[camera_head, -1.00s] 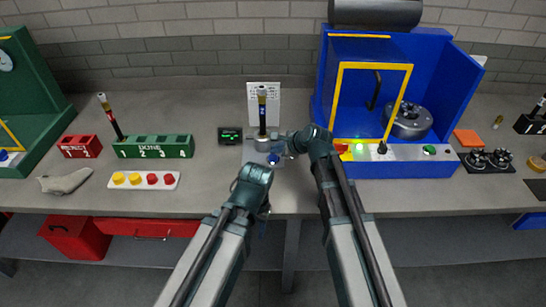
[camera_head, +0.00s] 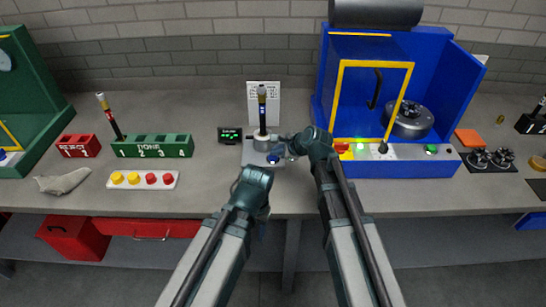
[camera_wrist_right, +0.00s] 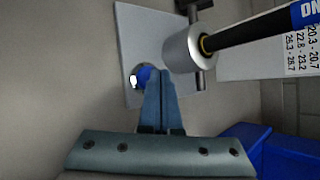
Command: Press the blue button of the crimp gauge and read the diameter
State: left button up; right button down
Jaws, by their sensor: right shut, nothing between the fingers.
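The crimp gauge (camera_head: 250,155) is a light plate on the bench with a metal cylinder. A dark hose with a blue band (camera_head: 262,104) stands upright in the cylinder. The blue button (camera_wrist_right: 144,76) is on the plate beside the cylinder in the right wrist view. My right gripper (camera_wrist_right: 160,72) is shut and empty, its tips at the button and partly covering it; whether they touch it I cannot tell. The small black display (camera_head: 230,135) left of the gauge shows green text too small to read. My left arm's wrist (camera_head: 252,183) is in front of the gauge; its fingers are hidden.
A white chart (camera_head: 276,90) stands behind the gauge. A blue machine (camera_head: 450,90) with a yellow-framed door is on the right.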

aim_at(276, 158)
jog(key=shift+f, duration=0.25)
jog(key=shift+r, duration=0.1)
dwell(0.5)
jog(key=shift+r+p, duration=0.65)
jog(key=shift+r, duration=0.1)
jog(key=shift+r, duration=0.15)
notch_tip(276, 158, up, 5)
jog(key=p, duration=0.5)
dwell(0.3)
